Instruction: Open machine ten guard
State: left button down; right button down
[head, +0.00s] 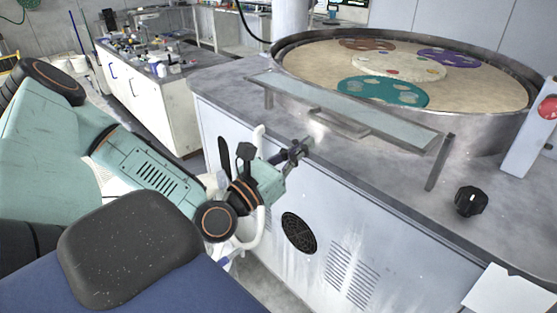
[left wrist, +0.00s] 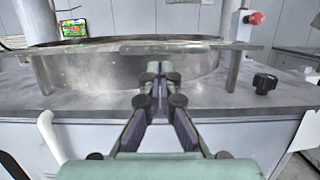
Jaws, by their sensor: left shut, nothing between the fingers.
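The guard is a long, clear, flat panel (head: 400,126) on two grey posts, along the front of the round polishing machine. It lies about flat, with a grey bar handle (head: 338,124) on its front edge. In the left wrist view the guard (left wrist: 100,49) crosses edge-on ahead of the fingers; I cannot make out its handle clearly there. My left gripper (head: 305,146) is shut and empty, a little below and left of the handle, apart from it, over the cabinet's front top edge. Its closed fingertips (left wrist: 155,70) point forward in the wrist view. My right gripper is not in view.
The round platen basin (head: 450,92) holds several coloured carrier discs behind the guard. A black knob (head: 470,201) sits on the cabinet top to the right. A red button (head: 547,107) is on a panel at the far right. A cluttered bench (head: 160,69) stands back left.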

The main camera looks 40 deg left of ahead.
pick_arm(q)
jog(key=p+v, duration=0.2)
jog(key=v, duration=0.4)
jog(key=shift+f+p, duration=0.2)
jog(key=shift+p, duration=0.1)
jog(key=shift+s+a, duration=0.1)
jog(key=shift+a, duration=0.05)
